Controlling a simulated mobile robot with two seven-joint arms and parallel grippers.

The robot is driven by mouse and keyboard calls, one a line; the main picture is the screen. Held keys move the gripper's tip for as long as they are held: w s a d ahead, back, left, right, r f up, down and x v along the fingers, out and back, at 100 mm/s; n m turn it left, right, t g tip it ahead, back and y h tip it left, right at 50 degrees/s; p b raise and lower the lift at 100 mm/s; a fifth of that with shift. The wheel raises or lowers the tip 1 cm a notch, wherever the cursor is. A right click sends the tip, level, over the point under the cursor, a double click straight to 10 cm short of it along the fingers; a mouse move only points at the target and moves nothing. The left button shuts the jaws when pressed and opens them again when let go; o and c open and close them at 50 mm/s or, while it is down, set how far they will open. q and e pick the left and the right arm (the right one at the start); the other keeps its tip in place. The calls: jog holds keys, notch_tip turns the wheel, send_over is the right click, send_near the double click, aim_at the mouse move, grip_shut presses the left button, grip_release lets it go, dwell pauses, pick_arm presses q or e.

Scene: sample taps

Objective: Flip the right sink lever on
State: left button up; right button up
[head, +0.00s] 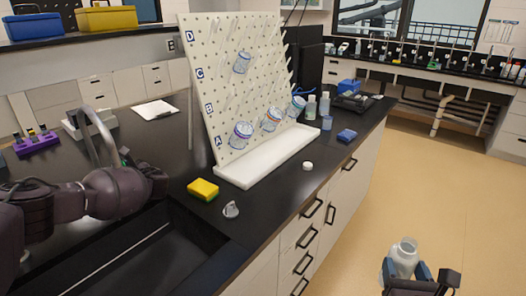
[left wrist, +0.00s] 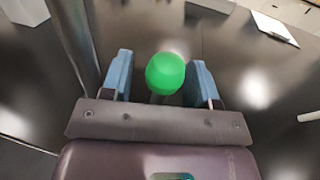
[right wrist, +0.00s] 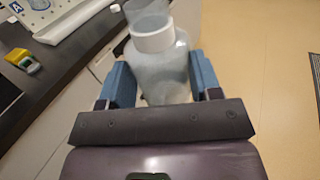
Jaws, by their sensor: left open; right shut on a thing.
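A round green knob (left wrist: 165,73) shows in the left wrist view between the two blue fingers of my left gripper (left wrist: 162,64), which is open. I cannot tell whether a finger touches it. My left arm hides most of the lever area in the head view. My right gripper (head: 406,272) is shut on a translucent white-necked bottle (right wrist: 160,65), above the floor beside the counter.
The black sink basin (head: 110,262) lies in front of my left arm. A yellow sponge (head: 203,190), a small grey-white item (head: 231,209) and a pegboard drying rack (head: 230,100) with glassware stand to its right. A purple tube rack (head: 37,143) is at the left. The floor (head: 440,170) at right is clear.

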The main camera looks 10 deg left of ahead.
pick_arm(q)
jog(key=shift+w+a, duration=0.15)
jog(key=shift+a, duration=0.3)
pick_arm(e)
jog(key=shift+f, duration=0.1)
pick_arm(q)
grip_shut()
